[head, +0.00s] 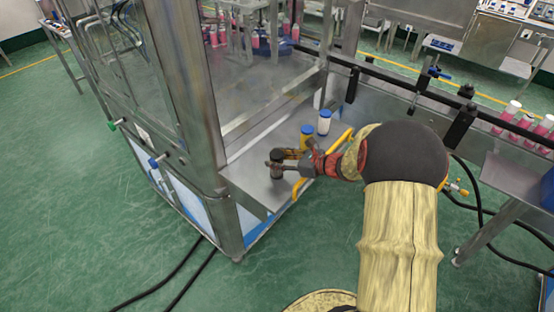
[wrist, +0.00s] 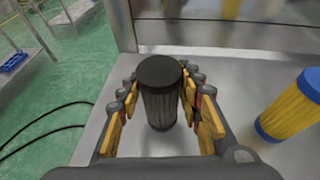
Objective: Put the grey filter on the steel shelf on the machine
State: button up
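The grey filter (head: 277,168), a ribbed cylinder with a dark cap, stands upright on the steel shelf (head: 248,187) at the base of the machine. In the wrist view the filter (wrist: 160,100) is between the two fingers of my gripper (wrist: 159,92). The fingers are spread, with a visible gap on the filter's left; the right finger is very close, and I cannot tell whether it touches. In the head view my gripper (head: 284,163) reaches in from the right around the filter. The filter's lower end appears to rest on the steel shelf (wrist: 245,75).
A yellow filter with blue ends (head: 306,137) stands behind my gripper, and a white one with a blue cap (head: 324,122) stands farther back. A steel post (head: 200,120) rises at the shelf's left. The front left shelf area is bare.

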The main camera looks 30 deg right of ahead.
jog(key=o, duration=0.4)
jog(key=shift+r, duration=0.15)
